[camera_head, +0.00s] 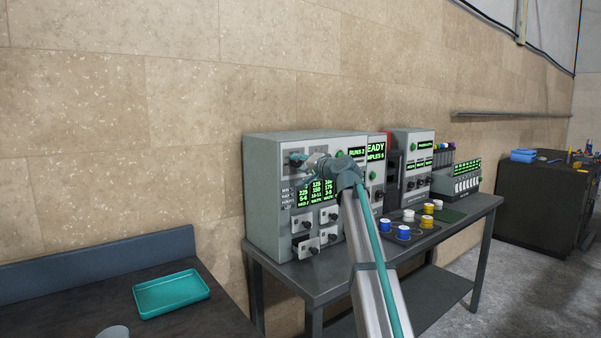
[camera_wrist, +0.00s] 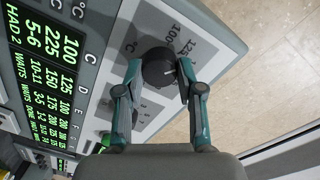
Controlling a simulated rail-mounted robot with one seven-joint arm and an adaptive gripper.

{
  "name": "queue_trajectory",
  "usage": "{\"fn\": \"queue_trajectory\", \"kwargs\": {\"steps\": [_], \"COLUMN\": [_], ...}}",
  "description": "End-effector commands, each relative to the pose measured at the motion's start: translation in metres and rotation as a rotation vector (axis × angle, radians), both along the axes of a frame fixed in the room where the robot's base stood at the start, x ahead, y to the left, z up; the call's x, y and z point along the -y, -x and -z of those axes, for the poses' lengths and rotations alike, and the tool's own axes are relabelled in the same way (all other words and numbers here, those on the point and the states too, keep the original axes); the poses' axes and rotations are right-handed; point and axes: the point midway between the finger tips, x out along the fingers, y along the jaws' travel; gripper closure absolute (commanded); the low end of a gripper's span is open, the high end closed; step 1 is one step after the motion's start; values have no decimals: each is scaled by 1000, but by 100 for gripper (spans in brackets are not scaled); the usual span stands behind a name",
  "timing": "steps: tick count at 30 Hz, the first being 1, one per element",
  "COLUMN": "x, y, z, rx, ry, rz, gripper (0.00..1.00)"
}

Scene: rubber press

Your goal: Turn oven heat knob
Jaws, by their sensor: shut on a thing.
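The oven heat knob (camera_wrist: 158,68) is a round black dial with a pale pointer line, on a light plate with printed marks such as 100 and 175. It sits between the two fingers of my gripper (camera_wrist: 160,80) in the wrist view, and the fingers are shut on its sides. In the head view, my gripper (camera_head: 297,160) is at the upper left of the front of the grey oven cabinet (camera_head: 262,200). My arm hides part of that panel, and the knob is hard to make out there. A green-lettered display (camera_wrist: 48,70) lies left of the knob in the wrist view.
Small drawers with black knobs (camera_head: 302,247) line the cabinet's lower front. Other instruments (camera_head: 412,150) stand to the right on the same table, with blue, white and yellow pots (camera_head: 403,232) before them. A teal tray (camera_head: 171,293) lies on the left bench.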

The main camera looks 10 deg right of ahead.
Motion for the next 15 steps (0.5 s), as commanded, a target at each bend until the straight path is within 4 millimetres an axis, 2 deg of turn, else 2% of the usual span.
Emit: {"fn": "queue_trajectory", "kwargs": {"steps": [15], "x": [0], "y": [0], "z": [0], "rx": [53], "ry": [102], "rz": [0], "gripper": [98]}}
